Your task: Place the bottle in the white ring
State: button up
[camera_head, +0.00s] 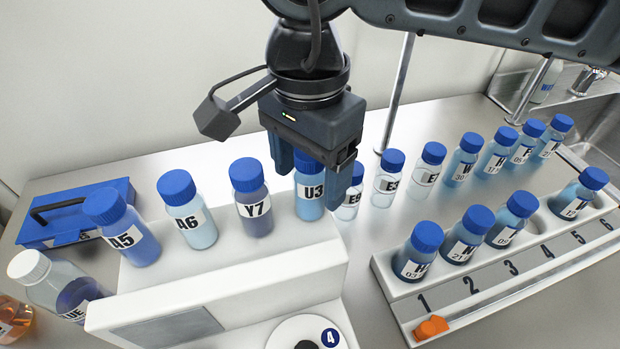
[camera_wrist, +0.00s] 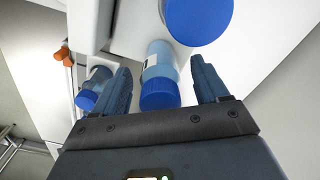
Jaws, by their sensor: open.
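My gripper (camera_head: 316,170) is open above the raised white stand, its fingers reaching down around the cap of the bottle marked U3 (camera_head: 310,201), as the head view shows it. It holds nothing. In the wrist view the open fingers (camera_wrist: 163,88) have a bottle with a blue cap (camera_wrist: 160,94) between them, apart from both. A larger, closer blue cap (camera_wrist: 198,18) lies beyond; I cannot tell which is U3. A white round piece with a dark centre (camera_head: 288,332), next to a blue 4 label, is cut off at the bottom edge; I cannot tell if it is the white ring.
Bottles A5 (camera_head: 122,231), A6 (camera_head: 190,212) and Y7 (camera_head: 252,200) stand left of U3. Several blue-capped bottles stand behind on the bench. A numbered white rack (camera_head: 500,287) at right holds several bottles, with an empty place near 4. An orange clip (camera_head: 431,327) sits at its front.

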jog(key=shift+c, duration=0.5)
jog(key=c, duration=1.2)
jog(key=shift+o, duration=0.2)
jog(key=shift+r, duration=0.15)
